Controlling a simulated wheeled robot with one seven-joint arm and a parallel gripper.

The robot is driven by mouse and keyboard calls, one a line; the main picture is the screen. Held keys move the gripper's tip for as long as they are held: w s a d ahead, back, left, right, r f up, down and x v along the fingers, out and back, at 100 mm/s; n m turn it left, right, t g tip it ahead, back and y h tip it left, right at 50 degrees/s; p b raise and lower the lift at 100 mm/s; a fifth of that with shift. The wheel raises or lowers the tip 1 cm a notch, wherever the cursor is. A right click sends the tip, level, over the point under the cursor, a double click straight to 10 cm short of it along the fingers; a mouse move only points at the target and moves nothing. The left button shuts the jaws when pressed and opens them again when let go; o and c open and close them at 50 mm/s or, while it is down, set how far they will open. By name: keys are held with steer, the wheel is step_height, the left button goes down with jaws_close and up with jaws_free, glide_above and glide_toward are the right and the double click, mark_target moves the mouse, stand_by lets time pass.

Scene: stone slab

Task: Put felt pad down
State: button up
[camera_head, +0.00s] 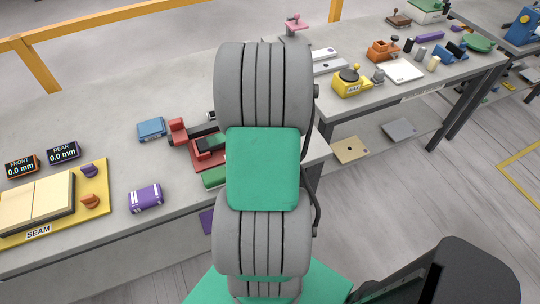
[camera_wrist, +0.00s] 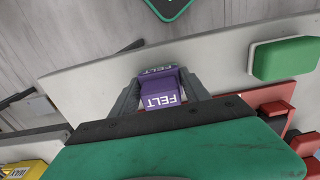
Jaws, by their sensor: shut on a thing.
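The purple felt pad (camera_wrist: 161,92), lettered FELT in white, is between the two grey fingers of my gripper (camera_wrist: 162,88) in the wrist view. The gripper is shut on it. In the head view my arm hides the gripper. A small purple patch (camera_head: 206,221) shows left of my arm at the bench's front edge; I cannot tell if it is the pad.
A green block (camera_wrist: 285,58) and a red clamp-like fixture (camera_wrist: 270,106) are right of the gripper. In the head view a purple striped box (camera_head: 145,198), a blue box (camera_head: 151,128) and a yellow seam board (camera_head: 97,199) lie left. Bare bench lies between them.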

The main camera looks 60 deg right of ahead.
steer(key=shift+f, duration=0.2)
steer(key=o, duration=1.2)
step_height(320, 180, up, 12)
steer(key=shift+r+b, duration=0.2)
steer(key=shift+b, duration=0.4)
steer(key=shift+w+a+r, duration=0.1)
steer(key=shift+a, duration=0.05)
steer(key=w+a+r+n+t, duration=0.1)
steer(key=w+a+r, duration=0.1)
steer(key=w+a, duration=0.3)
steer(key=w+a+r+n, duration=0.1)
steer(key=w+a+n, duration=0.1)
steer(key=a, duration=0.5)
steer(key=a+r+n+t, duration=0.2)
steer(key=a+n+t, duration=0.1)
steer(key=a, duration=1.6)
steer(key=shift+w+a, duration=0.15)
steer(key=shift+w, duration=0.1)
